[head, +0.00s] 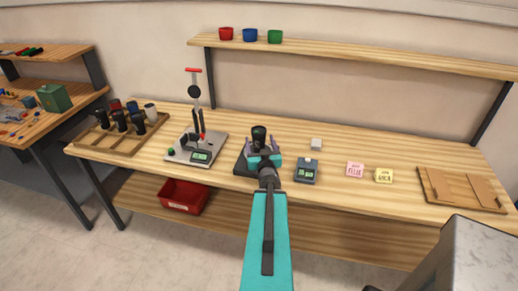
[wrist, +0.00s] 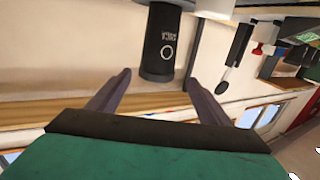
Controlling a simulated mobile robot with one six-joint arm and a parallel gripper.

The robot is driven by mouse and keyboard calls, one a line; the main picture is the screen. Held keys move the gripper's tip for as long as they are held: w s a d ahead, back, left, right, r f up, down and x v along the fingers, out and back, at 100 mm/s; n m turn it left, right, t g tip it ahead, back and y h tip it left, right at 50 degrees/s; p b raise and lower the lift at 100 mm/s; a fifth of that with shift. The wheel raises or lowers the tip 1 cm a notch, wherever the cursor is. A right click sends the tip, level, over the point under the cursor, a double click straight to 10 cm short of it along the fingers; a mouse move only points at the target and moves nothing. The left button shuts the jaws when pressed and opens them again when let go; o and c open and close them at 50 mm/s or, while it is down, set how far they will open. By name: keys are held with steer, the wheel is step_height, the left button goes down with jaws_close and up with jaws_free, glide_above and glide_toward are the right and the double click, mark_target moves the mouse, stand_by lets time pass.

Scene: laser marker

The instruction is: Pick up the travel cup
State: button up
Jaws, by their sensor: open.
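The travel cup (head: 259,136) is dark, nearly black, and stands at the middle of the workbench, just beyond my gripper (head: 263,158). In the wrist view, which looks upside down, the cup (wrist: 160,42) shows light lettering and a ring mark. My gripper (wrist: 159,78) is open, with one finger on each side of the cup's near end. I see gaps beside the cup and no clear contact. My gripper and arm hide the cup's lower part in the head view.
A press-like device (head: 200,146) stands left of the cup, and a small display box (head: 306,170) stands right. A wooden rack (head: 100,139) of several cups is at the left. Pink (head: 355,169) and yellow (head: 384,175) cards and a wooden tray (head: 429,187) are further right.

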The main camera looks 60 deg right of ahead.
mark_target(258, 128)
steer(key=shift+w+d+f+b, duration=0.2)
steer(key=shift+w+d+b, duration=0.35)
steer(key=shift+b, duration=1.35)
steer(key=d+b, duration=0.1)
steer(key=b, duration=0.3)
steer(key=shift+w, duration=0.4)
steer(key=shift+w+d+r, duration=0.25)
steer(key=shift+w+d, duration=0.1)
steer(key=shift+d, duration=0.15)
steer(key=shift+x, duration=0.9)
steer(key=shift+s+d+p+x, duration=0.15)
steer(key=shift+p+x, duration=0.1)
steer(key=shift+x, duration=0.6)
steer(key=shift+s+d+p+x, duration=0.1)
steer(key=shift+s+p+x, duration=0.1)
steer(key=shift+x, duration=1.6)
steer(key=shift+c, duration=0.4)
steer(key=c, duration=0.6)
